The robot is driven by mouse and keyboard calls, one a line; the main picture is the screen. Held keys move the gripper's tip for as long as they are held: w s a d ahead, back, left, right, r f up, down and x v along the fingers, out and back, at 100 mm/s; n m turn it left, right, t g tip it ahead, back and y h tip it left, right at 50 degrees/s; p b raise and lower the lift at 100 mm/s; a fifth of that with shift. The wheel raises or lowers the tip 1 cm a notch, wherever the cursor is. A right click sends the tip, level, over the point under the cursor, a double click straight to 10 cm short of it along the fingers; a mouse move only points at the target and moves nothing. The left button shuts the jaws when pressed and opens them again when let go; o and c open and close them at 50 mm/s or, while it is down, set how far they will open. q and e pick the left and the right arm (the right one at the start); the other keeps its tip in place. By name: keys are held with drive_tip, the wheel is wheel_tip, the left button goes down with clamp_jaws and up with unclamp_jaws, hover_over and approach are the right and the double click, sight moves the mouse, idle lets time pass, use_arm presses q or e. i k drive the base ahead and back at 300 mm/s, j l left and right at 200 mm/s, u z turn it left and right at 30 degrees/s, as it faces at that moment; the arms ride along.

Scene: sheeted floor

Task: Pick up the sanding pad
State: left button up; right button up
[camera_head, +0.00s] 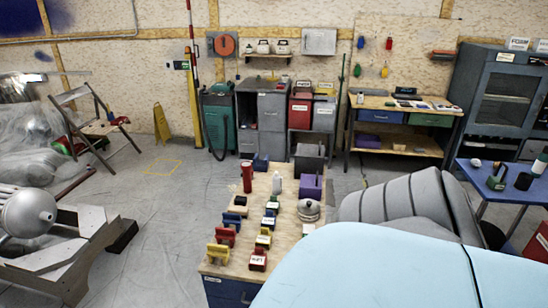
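Several small coloured blocks with raised handles stand on the wooden bench top (240,262) in the middle. I cannot tell for sure which is the sanding pad. Among them are a yellow-handled block (218,253) and a red block (258,260) at the near end, a red block (225,236) behind, a yellow-and-green block (264,238), and a blue block (235,219). Their labels are too small to read. Neither of my grippers is in view.
The bench also holds a red canister (247,178), a purple box (311,188) and a metal kettle-like pot (308,210). A large light-blue panel (370,270) covers the near right. A blue table (505,185) stands far right. Floor left of the bench (160,240) is clear.

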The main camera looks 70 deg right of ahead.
sight(241, 201)
drive_tip(key=z, duration=1.75)
drive_tip(key=u, duration=0.9)
drive_tip(key=i+j+u, duration=0.15)
drive_tip(key=i, duration=0.8)
drive_tip(key=i+j+u, duration=0.15)
drive_tip(key=i, duration=0.8)
drive_tip(key=i+z, duration=0.75)
drive_tip(key=i+j+z, duration=0.25)
drive_tip(key=i+z, duration=0.45)
drive_tip(key=z, duration=0.2)
drive_tip(key=i+z, duration=0.3)
drive_tip(key=z, duration=0.15)
drive_tip(key=i+j+z, duration=0.15)
drive_tip(key=i+z, duration=0.15)
drive_tip(key=z, duration=0.2)
